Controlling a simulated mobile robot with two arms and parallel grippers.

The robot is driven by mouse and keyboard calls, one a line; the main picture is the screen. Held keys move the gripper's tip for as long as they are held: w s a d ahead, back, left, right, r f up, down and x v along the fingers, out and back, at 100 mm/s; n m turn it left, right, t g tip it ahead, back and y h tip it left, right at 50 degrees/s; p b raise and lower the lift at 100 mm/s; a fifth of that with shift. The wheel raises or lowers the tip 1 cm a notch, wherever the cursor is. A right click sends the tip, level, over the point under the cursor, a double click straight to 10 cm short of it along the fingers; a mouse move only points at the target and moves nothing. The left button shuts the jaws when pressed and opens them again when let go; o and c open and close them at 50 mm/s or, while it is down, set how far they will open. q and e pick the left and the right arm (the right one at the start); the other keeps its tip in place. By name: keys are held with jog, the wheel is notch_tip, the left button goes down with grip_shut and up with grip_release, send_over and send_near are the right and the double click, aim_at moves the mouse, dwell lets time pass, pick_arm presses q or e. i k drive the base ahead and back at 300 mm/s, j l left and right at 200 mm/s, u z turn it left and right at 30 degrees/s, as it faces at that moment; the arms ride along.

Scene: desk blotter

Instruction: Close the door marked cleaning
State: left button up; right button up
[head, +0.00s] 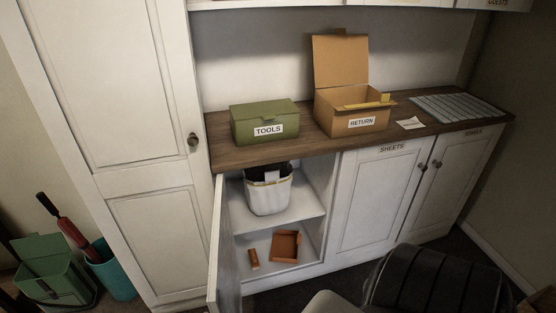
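A white lower cabinet door (219,255) stands open at the left end of the counter, swung out toward me and seen nearly edge-on. Its outer face is turned away, so I cannot read any marking on it. The open compartment shows an upper shelf (308,206) with a white bin (268,195). Below are an orange-brown open box (286,246) and a small orange-brown cylinder (254,259). No door in view shows a readable cleaning label. Neither of my grippers is in view.
The door marked SHEETS (375,200) and the door to its right (445,185) are shut. A tall white cabinet (125,130) stands left. A black padded chair-like object (435,280) fills the bottom right. A green bin (52,270) and a teal bin (113,272) stand at far left.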

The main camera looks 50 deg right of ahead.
aim_at(224, 286)
jog(key=i+j+z, duration=0.15)
jog(key=z, duration=0.25)
jog(key=i+j+z, duration=0.2)
jog(key=z, duration=0.25)
jog(key=i+j+z, duration=0.2)
jog(key=z, duration=0.2)
jog(key=i+j+z, duration=0.1)
jog(key=j+z, duration=0.7)
jog(key=k+j+z, duration=0.1)
jog(key=j+z, duration=0.15)
jog(key=z, duration=0.2)
jog(key=k+j+z, duration=0.15)
jog(key=z, duration=0.35)
jog(key=k+j+z, duration=0.2)
jog(key=z, duration=0.25)
